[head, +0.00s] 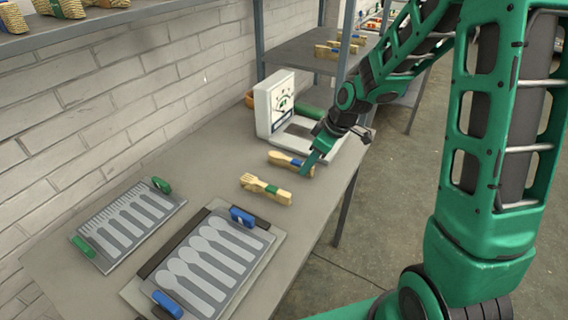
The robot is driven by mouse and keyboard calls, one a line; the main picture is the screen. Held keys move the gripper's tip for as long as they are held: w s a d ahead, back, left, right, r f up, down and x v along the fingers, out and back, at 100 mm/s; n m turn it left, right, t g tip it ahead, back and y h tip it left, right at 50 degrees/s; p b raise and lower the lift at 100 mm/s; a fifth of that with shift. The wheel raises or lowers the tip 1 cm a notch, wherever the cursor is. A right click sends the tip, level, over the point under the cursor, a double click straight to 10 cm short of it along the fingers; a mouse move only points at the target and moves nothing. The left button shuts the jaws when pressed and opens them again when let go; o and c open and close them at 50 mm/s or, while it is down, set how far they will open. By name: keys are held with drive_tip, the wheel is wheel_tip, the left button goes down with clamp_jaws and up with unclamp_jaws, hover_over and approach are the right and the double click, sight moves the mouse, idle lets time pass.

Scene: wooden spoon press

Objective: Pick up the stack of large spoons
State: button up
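A stack of wooden spoons (282,159) with a blue band lies on the grey table (215,150), in front of the white machine with a dial. My gripper (308,167) points down at the right end of this stack, and its green finger overlaps that end in the picture. I cannot tell whether it touches the stack or whether its fingers are apart. A second wooden stack (265,189) with a green band and fork-like tines lies nearer, just left of my gripper.
The white machine (263,108) stands behind the spoons. Two mould plates lie nearer: one with blue handles and spoon shapes (268,238), one with green handles (110,263). Shelves (300,48) with more wooden stacks (325,51) stand behind. A brick wall (120,100) borders the left.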

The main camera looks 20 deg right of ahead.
drive_tip(key=shift+x, duration=0.8)
clamp_jaws()
drive_tip(key=shift+r, duration=0.1)
